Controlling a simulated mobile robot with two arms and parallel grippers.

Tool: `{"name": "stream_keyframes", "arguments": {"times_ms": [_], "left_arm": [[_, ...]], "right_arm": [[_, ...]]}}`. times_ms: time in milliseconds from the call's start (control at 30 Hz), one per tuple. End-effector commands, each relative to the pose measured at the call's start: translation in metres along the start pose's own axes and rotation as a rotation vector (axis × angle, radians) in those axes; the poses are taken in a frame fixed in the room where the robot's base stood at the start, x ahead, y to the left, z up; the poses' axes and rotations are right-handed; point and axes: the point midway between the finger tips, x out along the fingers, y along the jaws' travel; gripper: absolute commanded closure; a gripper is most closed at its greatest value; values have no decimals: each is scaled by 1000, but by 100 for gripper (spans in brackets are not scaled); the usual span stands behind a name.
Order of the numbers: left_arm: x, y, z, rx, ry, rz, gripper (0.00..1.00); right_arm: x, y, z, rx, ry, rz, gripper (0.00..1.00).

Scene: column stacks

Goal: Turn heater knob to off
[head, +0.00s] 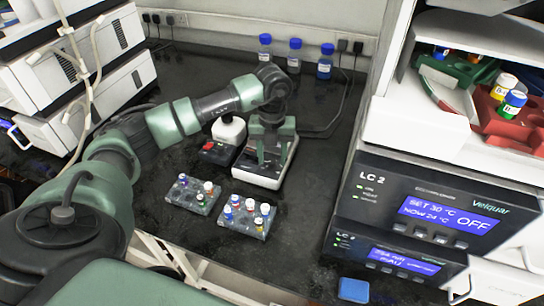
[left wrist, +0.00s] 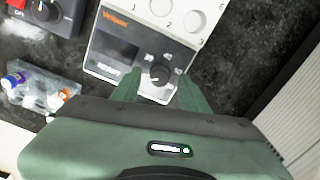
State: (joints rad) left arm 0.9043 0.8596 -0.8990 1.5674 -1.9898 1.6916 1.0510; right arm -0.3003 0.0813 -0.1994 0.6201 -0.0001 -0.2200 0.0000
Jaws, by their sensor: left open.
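The heater (head: 258,178) is a white block device on the dark bench in the head view, partly hidden by my left gripper (head: 268,160) above it. In the left wrist view the heater (left wrist: 103,68) shows an orange label, a dark display panel, round numbered wells and a black heater knob (left wrist: 158,75). My left gripper (left wrist: 159,78) is open and empty, with one finger on each side of the knob. I cannot tell whether the fingers touch it. The knob's pointer is too small to read surely. My right gripper is not in view.
Two clear vial racks (head: 194,194) (head: 247,215) stand in front of the heater. Blue-capped bottles (head: 295,57) stand behind. LC 2 units (head: 428,215) stand at right.

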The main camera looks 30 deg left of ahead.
Motion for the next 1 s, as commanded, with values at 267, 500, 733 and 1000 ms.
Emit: {"name": "stream_keyframes", "arguments": {"times_ms": [267,500,733,1000], "left_arm": [[-47,0,2,-1,-7,-3,56],[-71,0,1,-2,-4,-1,56],[-73,0,1,-2,-3,-1,56],[-72,0,1,-2,-3,-1,56]], "right_arm": [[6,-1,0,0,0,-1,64],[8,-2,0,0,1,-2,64],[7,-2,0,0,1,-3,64],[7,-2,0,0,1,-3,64]]}}
